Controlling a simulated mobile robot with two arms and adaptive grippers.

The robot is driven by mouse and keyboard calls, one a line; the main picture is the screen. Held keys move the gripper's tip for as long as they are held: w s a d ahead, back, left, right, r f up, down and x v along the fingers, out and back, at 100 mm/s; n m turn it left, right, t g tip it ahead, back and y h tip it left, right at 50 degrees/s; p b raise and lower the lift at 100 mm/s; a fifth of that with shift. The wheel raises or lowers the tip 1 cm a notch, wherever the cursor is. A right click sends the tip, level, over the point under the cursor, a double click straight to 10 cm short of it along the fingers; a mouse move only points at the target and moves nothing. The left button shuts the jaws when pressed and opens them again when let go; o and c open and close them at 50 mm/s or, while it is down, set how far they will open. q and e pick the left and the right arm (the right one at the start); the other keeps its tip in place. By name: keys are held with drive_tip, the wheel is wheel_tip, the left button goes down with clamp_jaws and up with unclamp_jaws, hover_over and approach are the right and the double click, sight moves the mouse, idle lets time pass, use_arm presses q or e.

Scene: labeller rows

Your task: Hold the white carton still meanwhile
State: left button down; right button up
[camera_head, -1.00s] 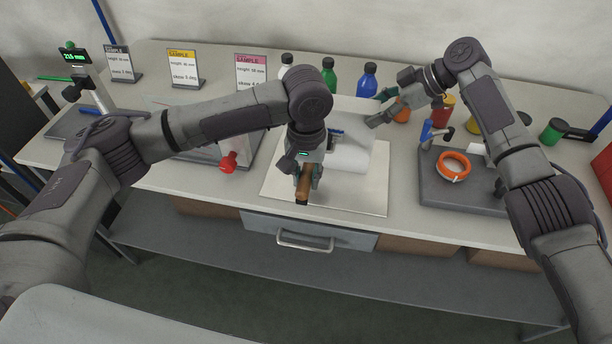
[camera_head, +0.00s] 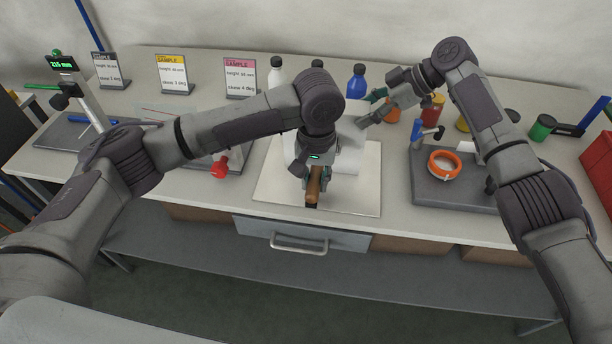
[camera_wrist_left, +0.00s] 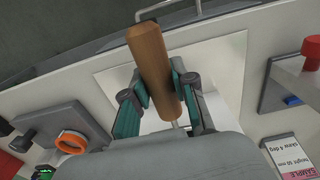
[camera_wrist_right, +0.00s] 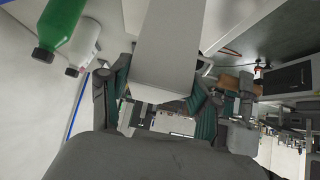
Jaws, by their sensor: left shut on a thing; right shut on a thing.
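The white carton (camera_head: 361,158) is on the pale board (camera_head: 275,192) at the middle of the bench, partly hidden behind my left arm. In the right wrist view the carton (camera_wrist_right: 178,45) is between the fingers of my right gripper (camera_wrist_right: 165,105), which is shut on it. In the head view my right gripper (camera_head: 372,116) reaches it from behind on the right. My left gripper (camera_head: 316,172) is shut on a brown wooden handle (camera_head: 313,187) in front of the carton.
A dark grey tray (camera_head: 455,192) with an orange tape ring (camera_head: 444,165) stands to the right. A red knob (camera_head: 220,168) stands to the left. Bottles, including a blue one (camera_head: 356,82), and sample signs (camera_head: 240,78) line the back. A drawer (camera_head: 300,236) is below.

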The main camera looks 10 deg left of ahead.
use_arm(q)
drive_tip(key=a, duration=0.3)
drive_tip(key=shift+a, duration=0.2)
idle(1.4)
drive_tip(key=s, duration=0.7)
idle(0.3)
drive_tip(key=shift+w, duration=0.2)
idle(0.6)
